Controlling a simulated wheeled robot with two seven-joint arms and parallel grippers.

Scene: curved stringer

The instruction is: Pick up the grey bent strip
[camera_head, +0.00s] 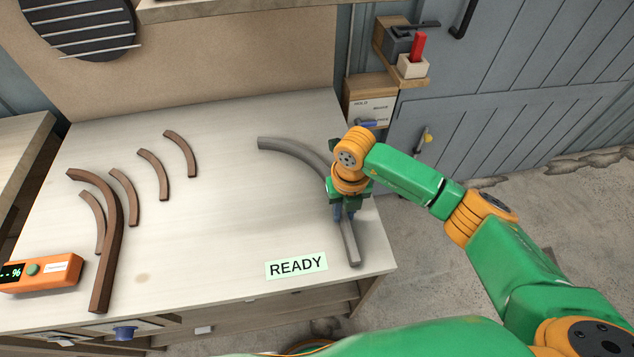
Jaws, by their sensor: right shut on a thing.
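The grey bent strip (286,146) lies along the right side of the pale workbench (225,220). It curves from the back middle towards the front right edge, and its near end (351,246) shows below my gripper. My right gripper (345,212) points down over the strip and is shut on it, in the straighter part nearer the front. The wrist hides the middle of the strip. I cannot tell whether the strip is lifted off the bench. My left gripper is not in view.
A large brown curved strip (113,225) and several small brown curved pieces (181,153) lie on the left. An orange meter (42,273) sits at the front left. A READY label (296,266) is at the front. The bench middle is clear.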

